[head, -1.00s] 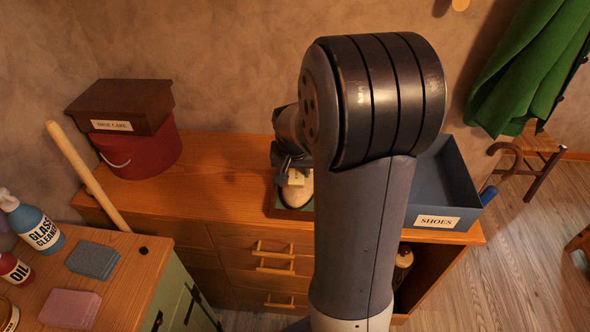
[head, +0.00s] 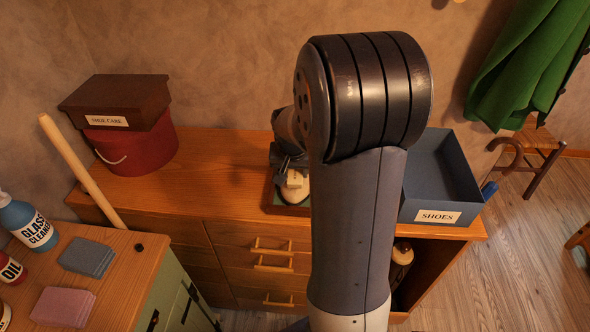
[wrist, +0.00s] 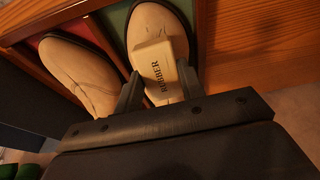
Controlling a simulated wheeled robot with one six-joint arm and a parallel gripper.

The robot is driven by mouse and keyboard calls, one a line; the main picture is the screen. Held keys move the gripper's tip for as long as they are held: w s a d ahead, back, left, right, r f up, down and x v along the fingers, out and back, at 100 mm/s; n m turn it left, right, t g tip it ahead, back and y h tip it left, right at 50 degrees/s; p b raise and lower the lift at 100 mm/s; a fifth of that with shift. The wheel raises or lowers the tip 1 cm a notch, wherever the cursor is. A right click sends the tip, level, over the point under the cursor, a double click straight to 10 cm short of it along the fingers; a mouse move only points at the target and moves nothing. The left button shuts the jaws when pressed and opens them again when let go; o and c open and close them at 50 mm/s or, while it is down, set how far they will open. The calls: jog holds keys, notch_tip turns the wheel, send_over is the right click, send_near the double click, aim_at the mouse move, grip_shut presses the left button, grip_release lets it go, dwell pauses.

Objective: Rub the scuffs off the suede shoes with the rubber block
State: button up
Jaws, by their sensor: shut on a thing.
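The suede shoes stand side by side in the wrist view: one tan shoe (wrist: 80,72) on the left and another (wrist: 178,30) on the right. Dark marks show on the toe of the left shoe. My gripper (wrist: 158,88) is shut on a cream rubber block (wrist: 155,62) lettered RUBBER. The block lies over the toe of the right shoe and hides part of it; whether it touches is hard to tell. In the head view the block (head: 294,180) and one shoe's toe (head: 297,193) show beside my arm, which hides the rest.
The shoes are on a tray with green (wrist: 116,18) and red (wrist: 32,44) lining on the wooden cabinet top (head: 215,180). An open blue box (head: 436,217) labelled SHOES stands to the right. A SHOE CARE box (head: 115,103) sits on a red bucket (head: 138,150) at left.

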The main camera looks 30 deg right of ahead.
aim_at(294, 183)
jog(key=shift+b+x, duration=0.65)
jog(key=shift+x, duration=0.25)
jog(key=shift+s+a+f+b, duration=0.25)
jog(key=shift+s+a+b, duration=0.25)
jog(key=shift+s, duration=0.3)
jog(key=shift+s+a+f+b, duration=0.3)
jog(key=shift+s+a, duration=0.3)
jog(key=shift+s, duration=0.25)
jog(key=shift+f, duration=0.15)
jog(key=shift+w+d+r, duration=0.25)
jog(key=shift+w+r, duration=0.05)
jog(key=shift+w, duration=0.05)
jog(key=shift+w+d+r+p, duration=0.3)
jog(key=shift+w+d, duration=0.1)
jog(key=shift+w, duration=0.25)
jog(key=shift+w+d+r+p, duration=0.2)
jog(key=shift+w+d+p, duration=0.1)
jog(key=shift+w+d, duration=0.25)
jog(key=shift+a, duration=0.1)
jog(key=shift+p+v, duration=2)
jog(key=shift+v, duration=1)
